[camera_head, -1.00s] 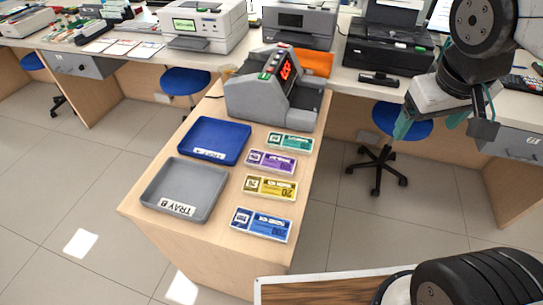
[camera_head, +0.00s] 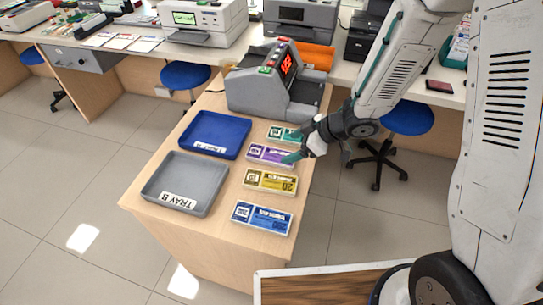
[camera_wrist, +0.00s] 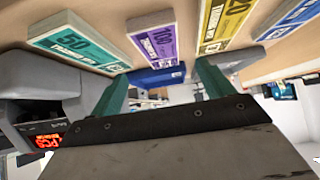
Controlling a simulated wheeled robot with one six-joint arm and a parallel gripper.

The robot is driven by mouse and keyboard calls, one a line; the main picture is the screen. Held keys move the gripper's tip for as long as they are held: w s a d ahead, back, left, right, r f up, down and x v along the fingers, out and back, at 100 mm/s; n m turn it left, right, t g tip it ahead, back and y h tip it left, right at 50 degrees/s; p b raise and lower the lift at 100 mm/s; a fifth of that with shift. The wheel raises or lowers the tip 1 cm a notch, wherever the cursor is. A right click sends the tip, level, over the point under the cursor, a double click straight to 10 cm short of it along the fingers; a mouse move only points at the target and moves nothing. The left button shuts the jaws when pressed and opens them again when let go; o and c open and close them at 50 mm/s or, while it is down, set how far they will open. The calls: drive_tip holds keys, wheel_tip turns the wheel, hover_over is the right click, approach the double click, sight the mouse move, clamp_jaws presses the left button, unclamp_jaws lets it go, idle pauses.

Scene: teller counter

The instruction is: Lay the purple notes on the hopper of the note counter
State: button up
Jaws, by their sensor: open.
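The purple notes (camera_head: 268,155) lie flat in a row of note bundles on the wooden counter, between the green and the yellow bundles. They also show in the wrist view (camera_wrist: 152,36), near the top. The grey note counter (camera_head: 262,92) with a red display stands at the back of the same counter; its hopper is partly in view. In the wrist view a part of it shows at the left (camera_wrist: 35,110). My gripper (camera_head: 294,146) is above the right side of the row, by the green and purple bundles. Its teal fingers (camera_wrist: 160,92) are apart, with nothing between them.
Green (camera_head: 283,136), yellow (camera_head: 270,181) and blue (camera_head: 262,217) bundles lie close to the purple one. A blue tray (camera_head: 240,150) and grey tray B (camera_head: 150,190) are to the left. An orange item (camera_head: 316,55) is behind the note counter.

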sight(271, 155)
drive_tip(key=x, duration=0.7)
drive_tip(key=shift+w+a+f, duration=0.1)
drive_tip(key=shift+a+f, duration=0.05)
drive_tip(key=shift+a, duration=0.25)
drive_tip(key=c, duration=1.2)
